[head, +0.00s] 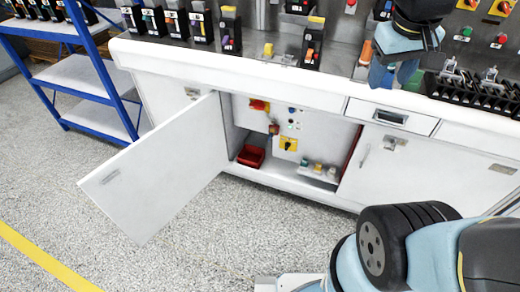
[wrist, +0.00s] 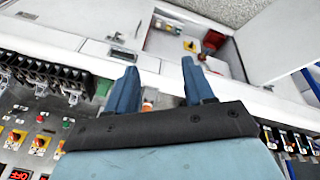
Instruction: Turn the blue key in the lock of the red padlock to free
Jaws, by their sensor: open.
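A small red shape that looks like the padlock (head: 274,128) hangs below a red and yellow switch (head: 259,105) on the panel inside the open cabinet in the head view. It is too small to make out its lock or shackle, and I cannot make out a blue key. My gripper (head: 395,75) is above the bench top, up and to the right of the cabinet opening. In the wrist view my gripper (wrist: 159,66) has its two blue fingers apart with nothing held between them.
The white cabinet door (head: 155,170) stands swung open to the left. Breakers line the bench top. A blue shelf rack (head: 95,75) stands at left. The speckled floor in front is clear.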

